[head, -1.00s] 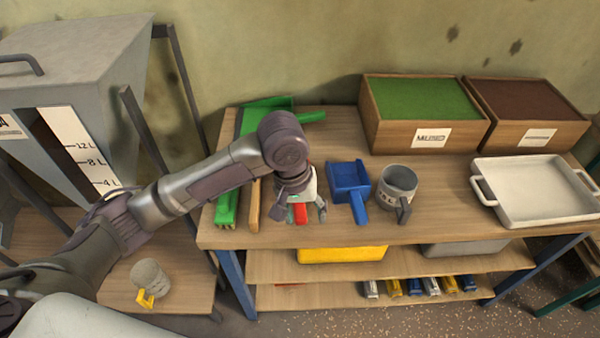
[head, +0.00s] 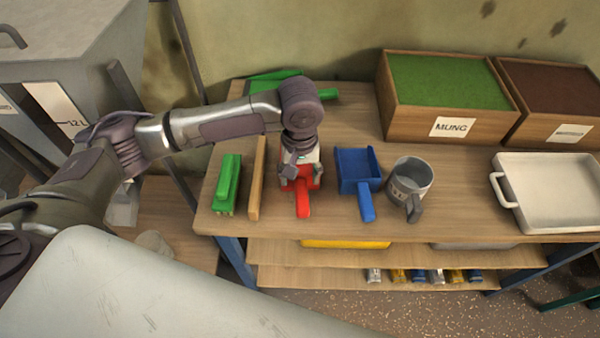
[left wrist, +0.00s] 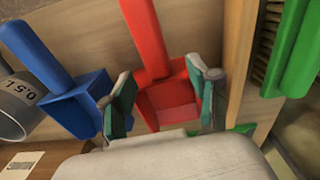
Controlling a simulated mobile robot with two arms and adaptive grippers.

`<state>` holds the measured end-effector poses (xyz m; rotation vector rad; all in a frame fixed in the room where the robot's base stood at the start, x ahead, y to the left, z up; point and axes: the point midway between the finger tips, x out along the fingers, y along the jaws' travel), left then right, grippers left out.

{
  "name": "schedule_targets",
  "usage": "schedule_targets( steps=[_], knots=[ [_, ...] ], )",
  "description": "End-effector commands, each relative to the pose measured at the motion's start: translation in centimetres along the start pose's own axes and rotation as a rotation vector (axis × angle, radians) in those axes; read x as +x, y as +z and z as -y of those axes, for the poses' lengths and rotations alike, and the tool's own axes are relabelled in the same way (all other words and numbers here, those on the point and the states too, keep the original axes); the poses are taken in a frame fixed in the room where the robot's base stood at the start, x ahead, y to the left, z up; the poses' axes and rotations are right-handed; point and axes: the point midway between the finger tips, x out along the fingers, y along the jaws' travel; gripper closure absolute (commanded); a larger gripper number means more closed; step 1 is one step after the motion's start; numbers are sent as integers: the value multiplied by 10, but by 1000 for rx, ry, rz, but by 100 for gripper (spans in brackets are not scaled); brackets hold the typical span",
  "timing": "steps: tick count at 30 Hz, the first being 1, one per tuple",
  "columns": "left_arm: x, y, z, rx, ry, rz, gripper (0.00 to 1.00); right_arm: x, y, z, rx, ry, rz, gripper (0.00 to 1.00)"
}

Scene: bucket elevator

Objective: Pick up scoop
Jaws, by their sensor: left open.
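A red scoop (head: 303,205) lies on the wooden bench with its handle toward the front edge. It also shows in the left wrist view (left wrist: 147,40), its pan low in the picture. My left gripper (head: 299,178) is over the pan, and part of the pan is hidden by it in the head view. In the left wrist view, the open green-padded fingers (left wrist: 163,98) stand on either side of the pan. A blue scoop (head: 358,172) lies to the right of the red one. My right gripper is not in view.
A wooden bar (head: 257,180) and a green brush (head: 226,185) lie close on the left. A grey measuring mug (head: 410,179) stands right of the blue scoop. A white tray (head: 508,192) is further right. Boxes, one labelled MUNG (head: 453,127), stand behind.

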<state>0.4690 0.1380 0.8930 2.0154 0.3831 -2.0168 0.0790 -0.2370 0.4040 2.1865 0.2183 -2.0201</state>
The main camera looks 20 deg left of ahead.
Motion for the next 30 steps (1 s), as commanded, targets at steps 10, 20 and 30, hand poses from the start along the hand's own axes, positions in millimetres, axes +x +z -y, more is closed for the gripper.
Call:
schedule_targets(
  steps=[10,20,30],
  knots=[
    [46,1,-2,0,-2,1,40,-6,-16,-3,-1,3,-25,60],
    [50,1,-2,2,-1,0,46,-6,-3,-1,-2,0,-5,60],
    [50,1,-2,1,-1,0,100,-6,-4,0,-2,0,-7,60]
  ],
)
